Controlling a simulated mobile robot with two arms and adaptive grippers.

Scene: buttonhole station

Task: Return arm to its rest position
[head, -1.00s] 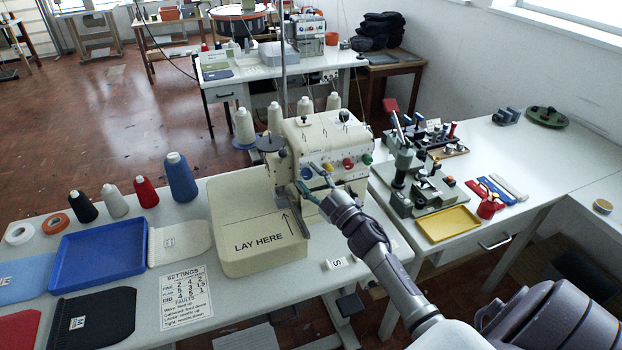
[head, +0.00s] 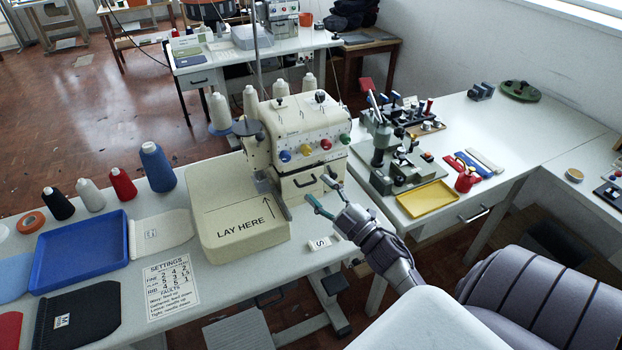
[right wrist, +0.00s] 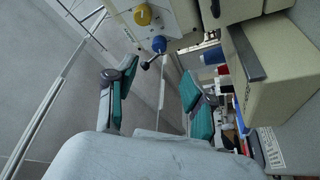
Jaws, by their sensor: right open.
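My right gripper (head: 322,194) is open and empty in the head view, in front of the cream buttonhole machine (head: 300,140) and to the right of its "LAY HERE" bed (head: 240,222). Its fingers are apart with teal pads. In the right wrist view the gripper (right wrist: 158,92) also shows its two teal pads spread with nothing between them. The machine's yellow and blue dials (right wrist: 143,15) are close beyond the fingers there. My left gripper is in neither view.
A blue tray (head: 80,252) and several thread spools (head: 157,167) stand at the left. A yellow tray (head: 427,199) and a green press (head: 385,150) stand on the right table. A label block marked S (head: 320,244) lies near the table's front edge. The settings sheet (head: 172,287) lies flat.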

